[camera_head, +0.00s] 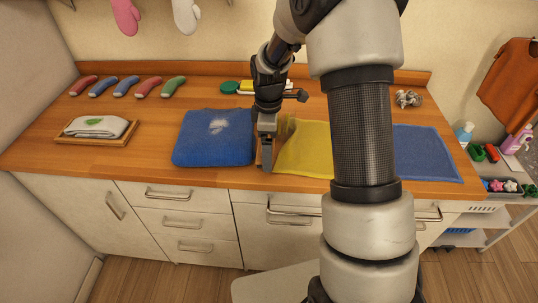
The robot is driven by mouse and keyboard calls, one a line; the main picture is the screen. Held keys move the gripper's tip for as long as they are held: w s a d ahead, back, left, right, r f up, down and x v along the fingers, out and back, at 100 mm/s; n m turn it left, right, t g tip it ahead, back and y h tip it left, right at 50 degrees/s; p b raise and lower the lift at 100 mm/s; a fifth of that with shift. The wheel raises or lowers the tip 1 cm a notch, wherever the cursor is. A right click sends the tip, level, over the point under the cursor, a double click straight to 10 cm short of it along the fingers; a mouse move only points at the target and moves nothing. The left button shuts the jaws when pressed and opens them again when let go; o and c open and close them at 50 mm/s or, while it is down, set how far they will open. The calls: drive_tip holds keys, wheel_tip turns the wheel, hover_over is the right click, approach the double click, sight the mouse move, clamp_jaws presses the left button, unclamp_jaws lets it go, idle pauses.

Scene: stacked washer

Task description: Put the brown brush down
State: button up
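My gripper (266,157) points down at the counter's front, between the blue cloth and the yellow cloth. One dark finger shows; the other is hard to make out. A small brown shape (287,127), which looks like the brown brush, is right beside the gripper at the yellow cloth's upper left corner. The gripper partly hides it. I cannot tell whether the fingers close on it or whether it rests on the cloth. The blue cloth (205,150) is thick and has a whitish fuzzy patch (218,126). The yellow cloth (305,155) lies flat, partly behind my arm.
The wooden counter (150,165) has a tray (72,138) with a folded white cloth at left. Several socks (123,86) lie behind it. A green item (230,87) and a yellow one are at the back. A blue mat (425,150) lies right. A cart (505,190) stands beside the counter.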

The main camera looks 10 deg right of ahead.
drive_tip(key=shift+f, duration=1.7)
drive_tip(key=shift+f+b, duration=0.3)
drive_tip(key=o, duration=0.7)
drive_tip(key=shift+s, duration=0.1)
drive_tip(key=shift+s, duration=0.1)
